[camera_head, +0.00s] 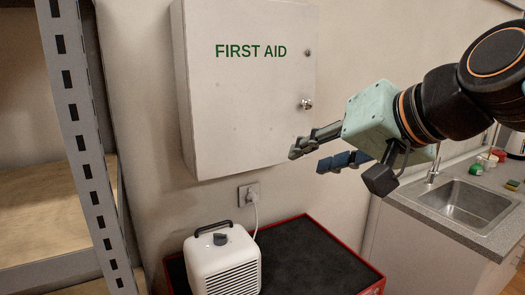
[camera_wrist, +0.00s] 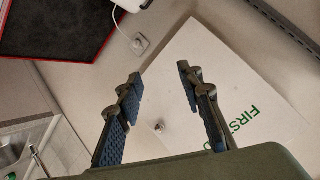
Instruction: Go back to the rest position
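The purifier (camera_head: 222,262) is a white box with a dark handle and a slatted front, standing on a black-topped red cart. Its dark dial (camera_head: 220,239) is on the top; its setting is too small to read. In the wrist view only a white edge of the purifier (camera_wrist: 128,4) shows at the top, and the dial is out of view. My gripper (camera_head: 306,158) is open and empty, above and to the right of the purifier, in front of the first aid cabinet. Its two fingers (camera_wrist: 156,85) are apart in the wrist view.
The white first aid cabinet (camera_head: 245,100) hangs on the wall behind my gripper. A plugged cord runs to the wall outlet (camera_head: 248,194). The cart (camera_head: 325,262) has bare room right of the purifier. A metal shelf (camera_head: 80,150) stands left; a sink (camera_head: 470,205) is right.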

